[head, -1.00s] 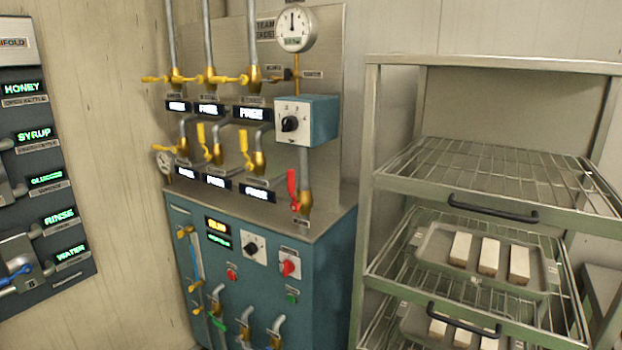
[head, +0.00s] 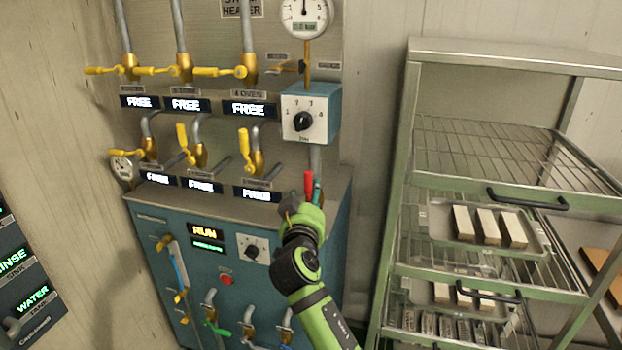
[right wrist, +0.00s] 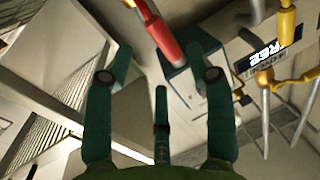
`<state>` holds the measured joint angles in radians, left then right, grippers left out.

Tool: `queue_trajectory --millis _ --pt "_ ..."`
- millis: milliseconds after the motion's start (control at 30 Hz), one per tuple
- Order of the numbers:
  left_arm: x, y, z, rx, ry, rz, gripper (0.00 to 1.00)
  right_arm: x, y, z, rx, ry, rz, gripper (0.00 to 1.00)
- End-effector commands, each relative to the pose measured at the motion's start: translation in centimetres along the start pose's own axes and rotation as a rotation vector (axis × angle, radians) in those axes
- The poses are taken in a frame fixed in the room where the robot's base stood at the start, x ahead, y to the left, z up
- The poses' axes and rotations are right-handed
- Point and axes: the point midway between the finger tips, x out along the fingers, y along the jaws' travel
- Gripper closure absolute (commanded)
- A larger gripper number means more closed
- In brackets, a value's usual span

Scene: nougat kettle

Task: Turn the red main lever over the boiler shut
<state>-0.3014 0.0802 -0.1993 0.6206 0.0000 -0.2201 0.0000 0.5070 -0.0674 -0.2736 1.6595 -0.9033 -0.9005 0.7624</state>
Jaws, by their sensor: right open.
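The red main lever (head: 309,182) stands upright over the teal boiler cabinet (head: 170,225), on the pipe below the blue dial box. My right gripper (head: 302,197) is at the lever, and its hand hides the lever's lower part and pivot. In the right wrist view the red lever (right wrist: 160,32) runs between and just beyond the fingertips of the open right gripper (right wrist: 155,66). The fingers are apart and not closed on it; contact cannot be told. My left gripper is not in view.
The blue dial box (head: 309,114) sits right above the lever. Yellow-handled valves (head: 257,155) stand to the left. A green rack (head: 400,200) with wire shelves and trays is close on the right. Smaller valves line the cabinet front.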

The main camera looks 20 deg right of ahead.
Motion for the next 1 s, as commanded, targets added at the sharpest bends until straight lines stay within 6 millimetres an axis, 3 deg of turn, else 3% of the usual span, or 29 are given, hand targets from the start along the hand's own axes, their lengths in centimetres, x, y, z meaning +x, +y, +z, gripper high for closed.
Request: queue_trajectory --millis 167,500,967,1000 --pt "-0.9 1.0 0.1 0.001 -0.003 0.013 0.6 1.5 0.1 -0.9 0.004 0.01 0.008 0.45" --pt "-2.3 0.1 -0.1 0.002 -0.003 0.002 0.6 5.8 0.1 -0.8 0.004 0.009 0.005 0.45" --pt "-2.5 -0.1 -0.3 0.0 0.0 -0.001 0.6 7.0 0.1 -0.6 0.006 0.008 0.004 0.45" --pt "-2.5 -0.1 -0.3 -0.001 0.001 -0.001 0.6 7.0 0.1 -0.6 0.006 0.008 0.004 0.53"
